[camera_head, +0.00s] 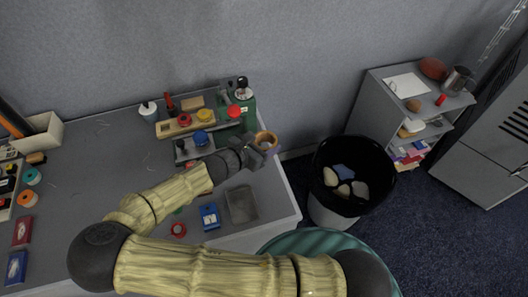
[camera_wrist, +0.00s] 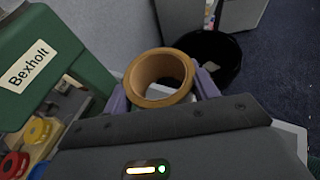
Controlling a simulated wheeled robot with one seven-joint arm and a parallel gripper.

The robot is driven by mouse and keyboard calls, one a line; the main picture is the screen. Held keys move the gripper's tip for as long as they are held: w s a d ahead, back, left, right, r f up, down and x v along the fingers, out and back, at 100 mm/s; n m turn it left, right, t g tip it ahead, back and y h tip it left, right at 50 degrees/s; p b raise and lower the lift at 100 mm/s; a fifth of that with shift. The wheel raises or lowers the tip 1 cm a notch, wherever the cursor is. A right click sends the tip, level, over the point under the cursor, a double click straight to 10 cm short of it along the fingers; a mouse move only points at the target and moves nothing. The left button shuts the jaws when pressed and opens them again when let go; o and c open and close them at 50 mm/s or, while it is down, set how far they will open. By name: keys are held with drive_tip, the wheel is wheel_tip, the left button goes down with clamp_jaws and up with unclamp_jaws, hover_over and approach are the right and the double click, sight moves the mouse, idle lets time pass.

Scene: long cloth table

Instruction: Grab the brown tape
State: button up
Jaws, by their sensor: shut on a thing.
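The brown tape (camera_wrist: 144,68) is a tan-brown ring, seen in the wrist view between the two purple fingers of my gripper (camera_wrist: 162,95). The fingers press on it from both sides. In the head view the brown tape (camera_head: 266,137) shows at the end of my gripper (camera_head: 258,146), close to the table's right edge. In that view my arm crosses the table from the lower right. I cannot tell from these frames whether the tape still touches the table.
A green Bexholt-labelled device (camera_wrist: 45,62) stands close at left of my gripper. A black-lined bin (camera_head: 335,207) stands on the floor right of the table (camera_head: 100,150). A grey metal tray (camera_head: 241,204) and blue box (camera_head: 209,216) lie near my arm.

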drive_tip(key=shift+r, duration=1.05)
drive_tip(key=shift+d+f, duration=0.1)
